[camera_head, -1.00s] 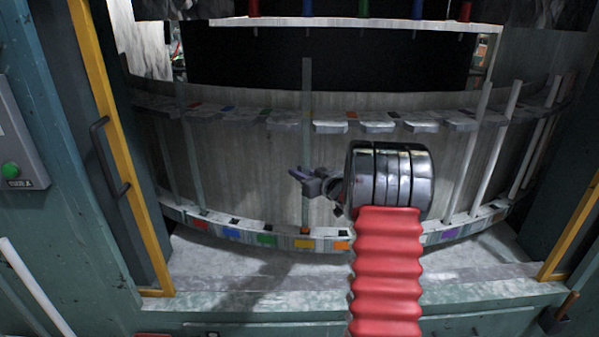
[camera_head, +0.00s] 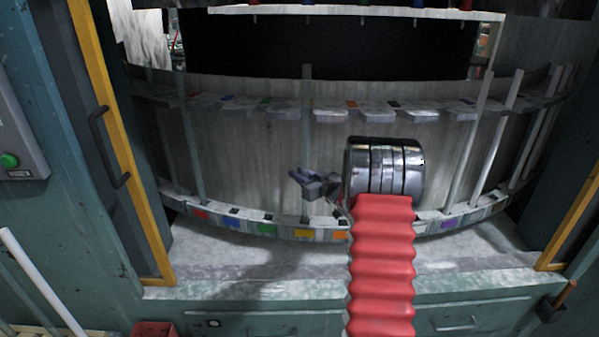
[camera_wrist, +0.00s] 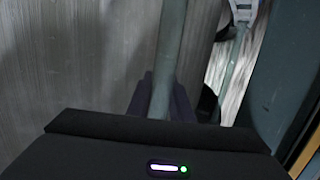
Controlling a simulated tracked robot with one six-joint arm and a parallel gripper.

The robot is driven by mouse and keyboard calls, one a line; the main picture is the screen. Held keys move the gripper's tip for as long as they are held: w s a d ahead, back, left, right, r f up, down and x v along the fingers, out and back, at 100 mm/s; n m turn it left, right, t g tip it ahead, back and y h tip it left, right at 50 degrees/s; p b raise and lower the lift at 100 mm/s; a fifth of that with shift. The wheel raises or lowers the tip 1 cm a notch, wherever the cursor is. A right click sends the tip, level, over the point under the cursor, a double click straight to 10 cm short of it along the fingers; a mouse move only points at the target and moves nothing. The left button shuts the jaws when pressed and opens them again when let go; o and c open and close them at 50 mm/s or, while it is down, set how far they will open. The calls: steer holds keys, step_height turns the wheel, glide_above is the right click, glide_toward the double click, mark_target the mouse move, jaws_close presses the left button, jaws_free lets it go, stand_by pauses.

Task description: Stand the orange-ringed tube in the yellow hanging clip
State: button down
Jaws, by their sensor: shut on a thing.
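The tube (camera_head: 306,135) is a thin, upright, grey-green glass rod in front of the curved rack. My gripper (camera_head: 306,180) is shut on it below its middle. The wrist view also shows the tube (camera_wrist: 169,50) between the dark fingers (camera_wrist: 160,100). The tube's top rises above the upper row of clips. Its lower end comes down near the yellow square (camera_head: 304,233) on the lower rail; I cannot make out its orange ring now. The tube crosses the upper row at the clip (camera_head: 320,116) above the yellow square; whether it sits inside that clip I cannot tell.
Other upright tubes stand in the rack, one left (camera_head: 193,150) and several right, such as a pale tube (camera_head: 468,140). Lower rail squares include red (camera_head: 200,213), green (camera_head: 266,229) and purple (camera_head: 447,225). Yellow-edged door frames (camera_head: 115,150) flank the opening.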

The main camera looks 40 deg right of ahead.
steer(key=shift+f, duration=0.4)
stand_by(0.3)
steer(key=c, duration=1.5)
jaws_free()
steer(key=shift+s, duration=0.15)
steer(key=s, duration=0.4)
steer(key=s+r, duration=0.1)
steer(key=s, duration=0.4)
steer(key=s+r, duration=0.1)
steer(key=s, duration=0.3)
steer(key=shift+s, duration=0.2)
steer(key=shift+d+f, duration=0.1)
